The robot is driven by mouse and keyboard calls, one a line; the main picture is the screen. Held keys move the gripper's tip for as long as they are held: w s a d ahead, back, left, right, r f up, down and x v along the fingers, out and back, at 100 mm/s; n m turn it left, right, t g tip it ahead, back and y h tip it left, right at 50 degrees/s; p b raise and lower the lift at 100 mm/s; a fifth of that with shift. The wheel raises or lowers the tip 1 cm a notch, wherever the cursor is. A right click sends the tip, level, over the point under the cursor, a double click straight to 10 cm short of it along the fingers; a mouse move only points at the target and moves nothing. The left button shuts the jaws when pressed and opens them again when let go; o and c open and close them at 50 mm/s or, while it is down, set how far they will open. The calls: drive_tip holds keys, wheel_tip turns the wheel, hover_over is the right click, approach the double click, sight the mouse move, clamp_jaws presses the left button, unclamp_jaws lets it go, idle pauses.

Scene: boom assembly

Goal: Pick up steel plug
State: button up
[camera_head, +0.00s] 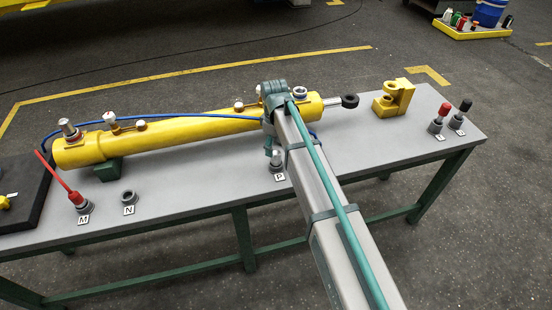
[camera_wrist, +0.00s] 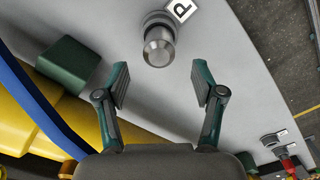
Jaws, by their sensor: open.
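A steel plug (camera_wrist: 159,48) with a rounded metal head stands in a holder beside the label P in the wrist view. In the head view the plug (camera_head: 277,160) is on the table near the P label, partly hidden by my arm. My gripper (camera_wrist: 161,82) is open and empty. Its two green fingers with dark pads are spread on either side of the plug's line, and the plug shows just beyond the fingertips, apart from both. In the head view my gripper is mostly hidden by my own arm.
A yellow cylinder (camera_head: 180,133) with a blue hose lies along the table behind P, on a green block (camera_wrist: 68,62). A red-handled piece (camera_head: 79,200) stands at M, an empty-looking holder (camera_head: 128,198) at N. A yellow bracket (camera_head: 394,98) stands right. The grey tabletop (camera_head: 205,193) near P is clear.

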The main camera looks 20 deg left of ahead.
sight(276, 153)
drive_tip(key=shift+d+f+p, duration=0.15)
drive_tip(key=shift+f+p, duration=0.35)
drive_tip(key=shift+f, duration=0.7)
drive_tip(key=shift+d+f+p, duration=0.1)
drive_tip(key=shift+f+p, duration=0.35)
drive_tip(key=shift+f, duration=0.75)
drive_tip(key=shift+c, duration=0.3)
clamp_jaws()
